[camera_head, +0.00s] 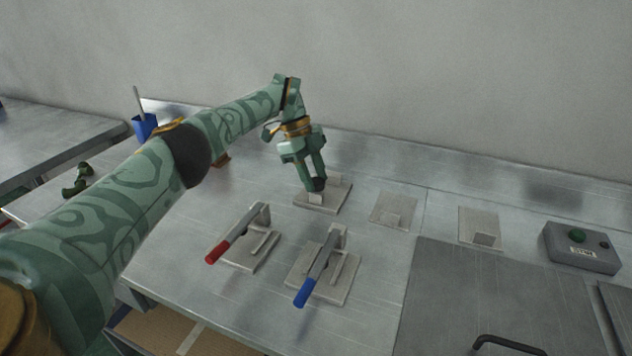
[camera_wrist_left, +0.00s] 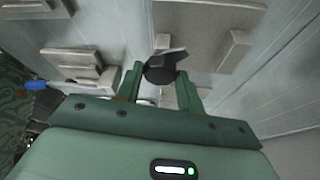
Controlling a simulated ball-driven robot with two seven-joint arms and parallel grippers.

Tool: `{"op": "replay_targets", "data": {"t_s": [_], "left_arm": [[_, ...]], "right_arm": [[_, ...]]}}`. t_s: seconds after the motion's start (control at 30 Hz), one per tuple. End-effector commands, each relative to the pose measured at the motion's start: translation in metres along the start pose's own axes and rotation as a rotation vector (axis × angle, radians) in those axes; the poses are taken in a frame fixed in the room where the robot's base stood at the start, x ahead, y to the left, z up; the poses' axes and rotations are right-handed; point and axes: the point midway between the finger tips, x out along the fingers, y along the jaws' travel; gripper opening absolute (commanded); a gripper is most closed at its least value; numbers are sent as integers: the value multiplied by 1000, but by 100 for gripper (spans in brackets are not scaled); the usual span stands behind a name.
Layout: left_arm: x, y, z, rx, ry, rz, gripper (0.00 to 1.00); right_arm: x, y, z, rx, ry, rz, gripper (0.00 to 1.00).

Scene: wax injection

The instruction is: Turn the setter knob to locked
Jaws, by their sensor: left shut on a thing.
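The setter knob is a small dark knob (camera_head: 318,184) standing on a pale square plate (camera_head: 335,203) at the middle of the bench. In the left wrist view the dark knob (camera_wrist_left: 160,70) sits between the two green fingers, with a flat pointed grey piece at its far side. My left gripper (camera_head: 316,176) reaches down from above and is shut on the knob. The fingers hide parts of the knob's sides. I cannot read any locked mark or tell the knob's setting. My right gripper is out of view.
A red-handled lever clamp (camera_head: 225,245) and a blue-handled one (camera_head: 311,278) stand in front. A grey box with a green button (camera_head: 577,236) is at far right. A blue cup (camera_head: 146,127) stands at back left.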

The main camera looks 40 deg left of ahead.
Motion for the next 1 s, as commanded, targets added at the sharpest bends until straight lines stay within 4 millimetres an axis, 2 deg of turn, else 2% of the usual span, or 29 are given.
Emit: {"op": "replay_targets", "data": {"t_s": [0.03,0.1,0.5,0.63,1.0], "left_arm": [[6,-3,3,38,-3,15,15],[6,-4,3,98,-3,42,15],[6,-6,2,397,-4,165,15],[4,-6,1,462,-4,191,15],[0,-5,-1,548,-4,223,15]], "right_arm": [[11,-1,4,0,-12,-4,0],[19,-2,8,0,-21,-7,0],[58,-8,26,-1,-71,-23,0],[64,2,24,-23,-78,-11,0],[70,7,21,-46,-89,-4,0]]}}
